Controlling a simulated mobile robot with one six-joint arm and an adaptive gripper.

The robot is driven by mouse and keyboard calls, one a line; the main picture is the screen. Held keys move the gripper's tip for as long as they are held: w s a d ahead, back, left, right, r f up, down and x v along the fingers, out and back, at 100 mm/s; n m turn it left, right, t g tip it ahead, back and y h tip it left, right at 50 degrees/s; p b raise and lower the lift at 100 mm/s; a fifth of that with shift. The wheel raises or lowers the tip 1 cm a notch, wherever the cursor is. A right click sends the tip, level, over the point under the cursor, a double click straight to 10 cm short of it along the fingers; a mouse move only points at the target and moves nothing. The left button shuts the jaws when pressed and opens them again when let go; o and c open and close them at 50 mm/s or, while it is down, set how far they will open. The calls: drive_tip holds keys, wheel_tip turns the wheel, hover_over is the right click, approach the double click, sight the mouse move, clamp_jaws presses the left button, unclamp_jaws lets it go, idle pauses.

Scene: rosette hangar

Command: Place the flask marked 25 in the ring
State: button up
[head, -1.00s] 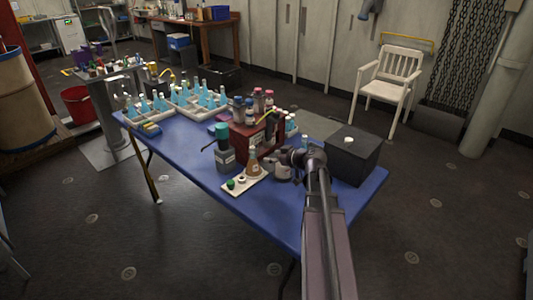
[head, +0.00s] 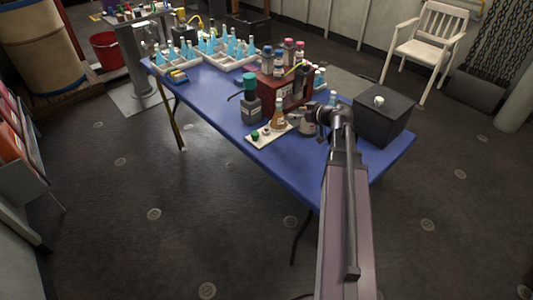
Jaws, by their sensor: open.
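A conical flask with amber-brown liquid (head: 279,117) stands at the back right end of a small white plate (head: 283,134) on the blue table. The plate also carries a green round piece (head: 255,135) and a small dark ring-like piece (head: 265,131). No number is readable on any flask, and I cannot tell which ring is meant. Several flasks with blue liquid (head: 230,48) stand in a pale divided tray (head: 232,65) at the far left. My gripper (head: 312,119) is open, low over the table just right of the amber flask and apart from it; its fingertips are hard to make out.
A dark red crate (head: 277,92) with several bottles stands behind the plate. A grey bottle with a teal cap (head: 250,103) is left of it. A black box (head: 384,118) stands right of my gripper. The table's (head: 290,168) front strip is bare. A white chair (head: 430,45) stands behind.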

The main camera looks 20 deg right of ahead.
drive_tip(key=s+a+f+g, duration=0.3)
drive_tip(key=a+f+g, duration=0.1)
drive_tip(key=a, duration=0.5)
drive_tip(key=s+a+f+g, duration=0.3)
drive_tip(key=a+f, duration=0.1)
drive_tip(key=a, duration=0.4)
drive_tip(key=s+a+f+m+g+h, duration=0.3)
drive_tip(key=s+a+m+g+h, duration=0.1)
drive_tip(key=s+a, duration=0.4)
drive_tip(key=shift+s+g+h, duration=0.5)
drive_tip(key=shift+s+g, duration=0.1)
drive_tip(key=shift+s, duration=0.1)
